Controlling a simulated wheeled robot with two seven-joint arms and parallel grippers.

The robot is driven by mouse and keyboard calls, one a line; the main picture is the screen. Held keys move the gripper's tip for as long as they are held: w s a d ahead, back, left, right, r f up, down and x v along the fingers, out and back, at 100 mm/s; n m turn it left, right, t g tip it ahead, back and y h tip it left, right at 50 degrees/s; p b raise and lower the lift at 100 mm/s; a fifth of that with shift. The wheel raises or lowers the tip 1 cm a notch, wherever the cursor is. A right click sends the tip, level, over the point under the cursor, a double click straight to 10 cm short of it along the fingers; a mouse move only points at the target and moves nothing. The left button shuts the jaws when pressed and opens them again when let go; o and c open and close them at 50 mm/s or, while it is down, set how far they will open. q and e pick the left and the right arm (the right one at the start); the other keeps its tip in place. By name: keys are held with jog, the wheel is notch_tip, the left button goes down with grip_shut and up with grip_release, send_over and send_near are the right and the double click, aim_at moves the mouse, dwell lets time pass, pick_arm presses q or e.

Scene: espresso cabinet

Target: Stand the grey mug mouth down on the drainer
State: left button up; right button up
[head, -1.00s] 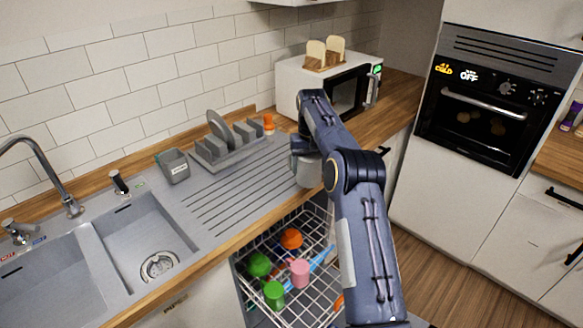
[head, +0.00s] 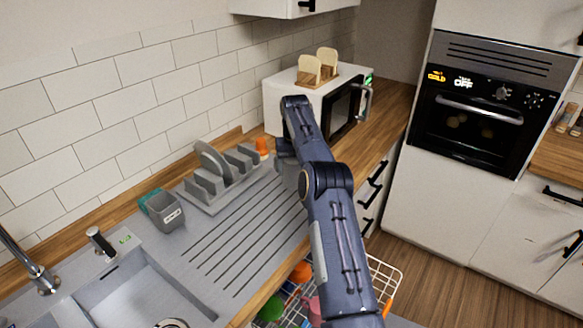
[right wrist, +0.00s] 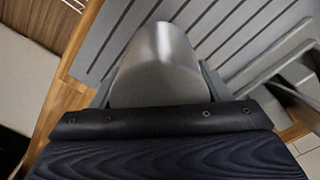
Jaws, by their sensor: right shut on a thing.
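The grey mug (right wrist: 160,55) is held in my right gripper (right wrist: 157,88), whose fingers sit on either side of it. In the head view the mug (head: 290,172) is mostly hidden behind my right arm, at the far right end of the grooved drainer (head: 225,235). The right wrist view shows its smooth metallic side over the drainer's grooves. I cannot tell whether it touches the surface, and its mouth is not clearly visible. My left gripper is not in view.
A grey dish rack (head: 225,185) stands along the drainer's back, near an orange-topped item (head: 262,146). A grey caddy (head: 163,210) is left of it. A white microwave (head: 285,90) stands behind my right gripper. Open dishwasher basket (head: 385,280) below. The drainer's middle is clear.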

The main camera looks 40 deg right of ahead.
notch_tip(320, 180, down, 8)
jog(key=shift+w+b, duration=0.1)
jog(key=shift+b, duration=0.4)
jog(key=shift+f+b, duration=0.4)
jog(key=shift+f, duration=0.6)
jog(key=shift+f, duration=0.4)
jog(key=o, duration=1.2)
jog(key=shift+o, duration=0.2)
notch_tip(320, 180, up, 8)
jog(key=b, duration=0.1)
jog(key=shift+f, duration=0.1)
